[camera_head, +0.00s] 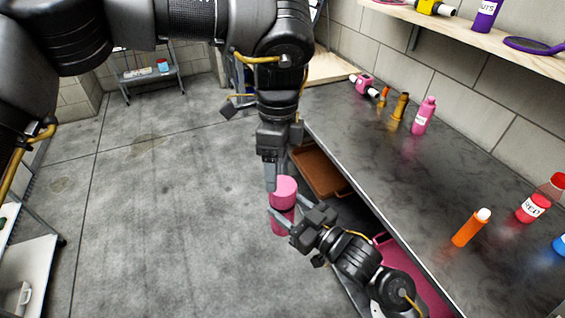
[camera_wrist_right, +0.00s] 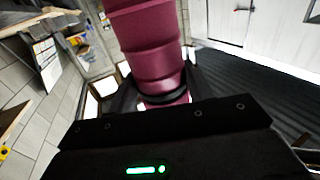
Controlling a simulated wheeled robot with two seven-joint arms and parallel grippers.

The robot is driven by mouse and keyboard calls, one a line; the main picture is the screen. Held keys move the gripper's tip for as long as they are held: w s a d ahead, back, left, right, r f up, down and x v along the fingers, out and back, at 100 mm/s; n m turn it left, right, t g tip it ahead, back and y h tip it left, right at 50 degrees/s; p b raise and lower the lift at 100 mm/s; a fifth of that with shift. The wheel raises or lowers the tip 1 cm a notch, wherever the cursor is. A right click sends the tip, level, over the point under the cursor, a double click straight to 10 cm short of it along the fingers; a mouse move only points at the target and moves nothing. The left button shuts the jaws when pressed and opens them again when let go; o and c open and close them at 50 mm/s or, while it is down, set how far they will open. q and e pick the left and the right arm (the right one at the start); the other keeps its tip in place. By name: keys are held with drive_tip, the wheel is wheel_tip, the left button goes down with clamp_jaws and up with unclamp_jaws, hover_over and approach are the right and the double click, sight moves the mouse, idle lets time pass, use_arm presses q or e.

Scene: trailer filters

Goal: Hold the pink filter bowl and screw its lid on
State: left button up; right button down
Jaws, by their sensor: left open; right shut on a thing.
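My right gripper (camera_head: 283,222) is shut on the pink filter bowl (camera_head: 281,228), holding it upright in the air beside the workbench. In the right wrist view the bowl (camera_wrist_right: 150,45) is a ribbed, dark pink cylinder between the dark fingers (camera_wrist_right: 160,97). A lighter pink lid (camera_head: 284,187) sits at the top of the bowl in the head view; I cannot tell whether it is seated or threaded. My left gripper (camera_head: 281,178) is open and points down from above at the lid. One finger reaches the lid's left edge; I cannot tell whether it touches.

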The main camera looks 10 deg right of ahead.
sight(283, 185)
use_arm(q)
drive_tip(key=n, duration=0.4)
drive_tip(key=d+n, duration=0.1)
drive_tip(key=n, duration=0.1)
drive_tip(key=shift+f+t, duration=0.3)
drive_tip(key=shift+t, duration=0.1)
drive_tip(key=n, duration=0.5)
drive_tip(key=shift+w+d+n+t, duration=0.1)
drive_tip(key=shift+w+n+t, duration=0.2)
drive_tip(key=shift+w, duration=0.05)
drive_tip(key=shift+f, duration=0.2)
drive_tip(key=shift+f, duration=3.9)
